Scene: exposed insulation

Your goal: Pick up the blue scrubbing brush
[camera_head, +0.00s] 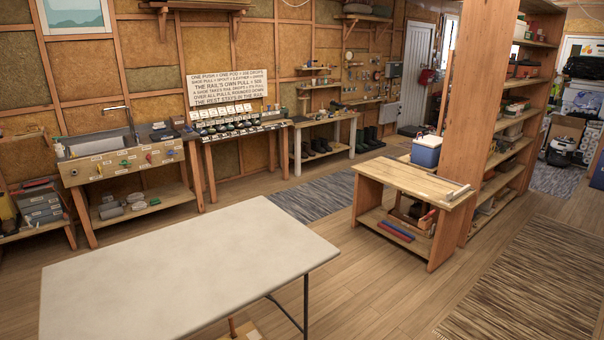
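I cannot make out a blue scrubbing brush for certain. The wooden sink bench (75,178) stands at the back left against the wall, with a faucet above it. Small coloured items (125,163) sit along its front, among them blue, green and red ones, too small to identify. Neither of my grippers is in view.
A bare pale table (185,265) fills the lower left foreground. A low wooden bench (410,182) with a blue-and-white cooler (427,151) stands right of centre beside a tall shelf (510,125). A long bench (240,132) holds several small items. Floor between is open.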

